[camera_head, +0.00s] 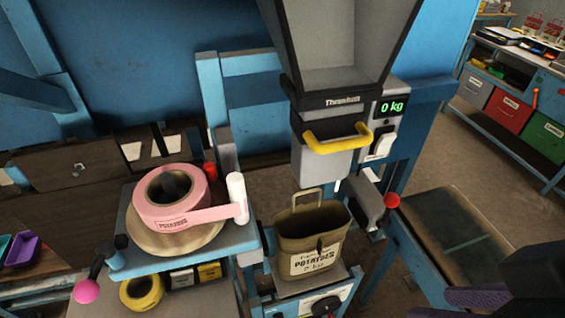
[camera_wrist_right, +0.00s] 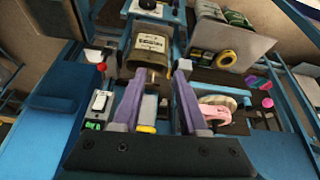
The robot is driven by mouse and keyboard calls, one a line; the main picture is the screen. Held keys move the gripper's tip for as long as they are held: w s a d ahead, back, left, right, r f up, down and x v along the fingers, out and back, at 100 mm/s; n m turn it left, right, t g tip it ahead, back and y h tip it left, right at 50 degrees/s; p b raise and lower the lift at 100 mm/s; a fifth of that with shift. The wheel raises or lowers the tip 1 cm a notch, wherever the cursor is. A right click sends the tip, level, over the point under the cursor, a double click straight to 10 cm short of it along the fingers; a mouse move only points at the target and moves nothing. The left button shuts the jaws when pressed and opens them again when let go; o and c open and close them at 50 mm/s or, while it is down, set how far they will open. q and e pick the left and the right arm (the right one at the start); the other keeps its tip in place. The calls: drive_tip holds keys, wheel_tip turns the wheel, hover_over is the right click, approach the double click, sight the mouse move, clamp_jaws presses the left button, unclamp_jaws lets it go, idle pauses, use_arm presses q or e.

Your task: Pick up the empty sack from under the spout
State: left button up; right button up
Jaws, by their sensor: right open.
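The olive sack (camera_head: 325,242) stands upright and open-mouthed on the small platform below the spout (camera_head: 330,160). Its label reads potatoes, and a loop handle (camera_head: 306,193) rises from its rim. The inside that shows looks dark and empty. In the right wrist view the sack (camera_wrist_right: 149,43) is seen beyond the fingertips, apart from them. My right gripper (camera_wrist_right: 159,80) is open, with two purple fingers and nothing between them. In the head view only part of it shows, at the lower right corner, well to the right of the sack. My left gripper is out of view.
A hopper (camera_head: 345,45) with a yellow handle (camera_head: 338,138) hangs above the sack; the display (camera_head: 392,105) reads 0 kg. A pink tape roll (camera_head: 175,195) sits on a stand close left. A red-knobbed lever (camera_head: 391,201) is close right. A dark-topped table (camera_head: 445,225) stands further right.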

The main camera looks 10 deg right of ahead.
drive_tip(key=w+a+f+t+y+b, duration=0.15)
drive_tip(key=w+f+b, duration=0.25)
drive_tip(key=f+b, duration=0.4)
drive_tip(key=w+d+f+t+h+b, duration=0.15)
drive_tip(key=w+f+b, duration=0.25)
drive_tip(key=f+b, duration=0.4)
drive_tip(key=m+t+b, duration=0.1)
drive_tip(key=t+b, duration=0.4)
drive_tip(key=b, duration=0.9)
approach(323, 244)
drive_tip(key=shift+t+y, duration=0.3)
drive_tip(key=shift+f+x, duration=0.15)
drive_tip(key=shift+x, duration=1.95)
drive_tip(key=shift+f+x, duration=0.15)
drive_tip(key=shift+x, duration=2)
drive_tip(key=shift+s+d, duration=0.15)
drive_tip(key=shift+d, duration=0.05)
clamp_jaws()
